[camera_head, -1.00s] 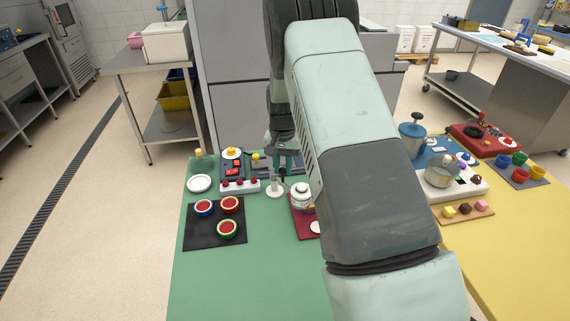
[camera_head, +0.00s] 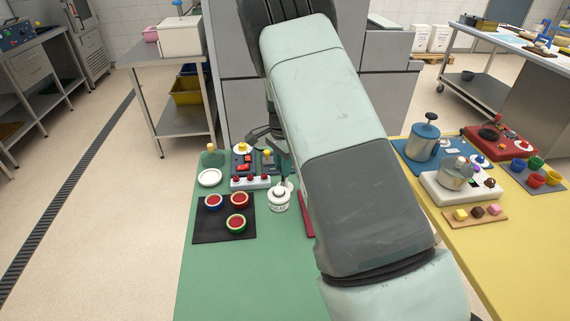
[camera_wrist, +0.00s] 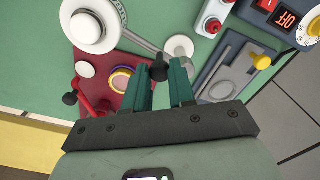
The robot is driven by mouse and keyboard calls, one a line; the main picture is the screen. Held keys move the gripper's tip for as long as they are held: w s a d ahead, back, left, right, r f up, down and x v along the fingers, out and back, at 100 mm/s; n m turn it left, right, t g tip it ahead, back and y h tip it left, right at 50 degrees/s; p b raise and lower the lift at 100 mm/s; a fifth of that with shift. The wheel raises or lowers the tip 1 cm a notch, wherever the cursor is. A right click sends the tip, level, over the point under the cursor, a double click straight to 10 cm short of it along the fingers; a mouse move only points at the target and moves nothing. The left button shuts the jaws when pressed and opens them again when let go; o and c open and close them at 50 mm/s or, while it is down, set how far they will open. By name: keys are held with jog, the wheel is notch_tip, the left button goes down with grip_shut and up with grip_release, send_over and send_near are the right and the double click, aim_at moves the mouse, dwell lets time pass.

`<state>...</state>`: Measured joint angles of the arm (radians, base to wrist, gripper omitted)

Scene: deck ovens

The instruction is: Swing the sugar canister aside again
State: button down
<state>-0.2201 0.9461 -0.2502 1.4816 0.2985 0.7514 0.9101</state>
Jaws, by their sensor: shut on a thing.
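The sugar canister (camera_head: 279,202) is a white, round, lidded pot with dark lettering. It stands upright on the green worktop in the head view, left of the red mat (camera_head: 307,214). In the wrist view the canister (camera_wrist: 88,27) is at the upper left, overlapping a corner of the red mat (camera_wrist: 118,72) in the picture. A grey bar (camera_wrist: 138,40) runs from it to a white round pivot (camera_wrist: 180,47). My gripper (camera_wrist: 160,74) is shut on a black knob (camera_wrist: 159,67) beside the pivot. In the head view my arm hides the fingertips.
The green worktop (camera_head: 260,280) is clear in front.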

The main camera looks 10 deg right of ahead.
jog(key=shift+a, duration=0.15)
dwell(0.4)
jog(key=c, duration=0.9)
grip_release()
jog(key=shift+c, duration=0.2)
jog(key=shift+r, duration=0.1)
notch_tip(320, 180, up, 11)
jog(key=s+d+r+n+t+y, duration=0.1)
jog(key=s+r+n, duration=0.2)
jog(key=s+r, duration=0.5)
jog(key=s+d+r+n+t, duration=0.1)
jog(key=s+r+n+t, duration=0.1)
jog(key=s+r, duration=0.7)
jog(key=s+r+n+t, duration=0.1)
jog(key=s+r+n, duration=0.1)
jog(key=s, duration=0.7)
jog(key=s+d+r+n+t+h, duration=0.1)
jog(key=s+r+n, duration=0.1)
jog(key=s+n, duration=0.3)
jog(key=s, duration=0.4)
jog(key=shift+s+d+r+n+t, duration=0.15)
jog(key=shift+s+n+t, duration=0.15)
jog(key=shift+s, duration=0.05)
